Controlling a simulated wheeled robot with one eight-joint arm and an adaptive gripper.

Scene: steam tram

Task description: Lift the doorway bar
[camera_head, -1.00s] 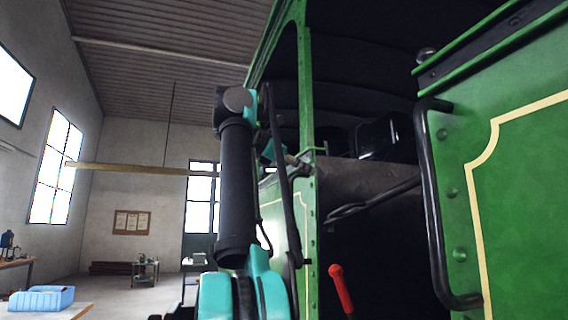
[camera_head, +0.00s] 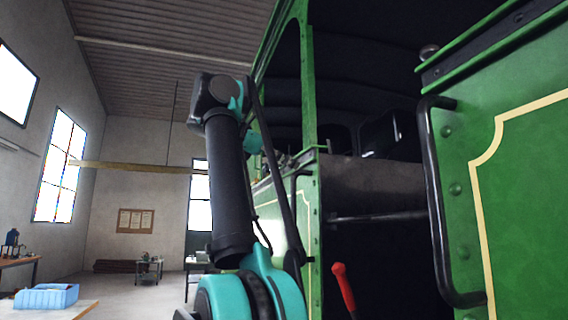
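The doorway bar (camera_head: 378,217) is a thin dark rod across the tram's doorway, between the green post (camera_head: 307,210) on the left and the green side panel on the right. It lies nearly level. Its left end is close to the post, and its right end passes behind the black grab handle (camera_head: 436,200). My dark and teal arm stands left of the doorway, its upper joint raised and turned away from the bar. My gripper cannot be made out; the arm appears to hide it. Nothing of mine is seen touching the bar.
A red-handled lever (camera_head: 343,288) stands low in the doorway. The green side panel (camera_head: 525,190) fills the right. A blue crate (camera_head: 46,296) sits on a table at lower left, with a workbench (camera_head: 18,262) behind. The floor (camera_head: 120,284) between is open.

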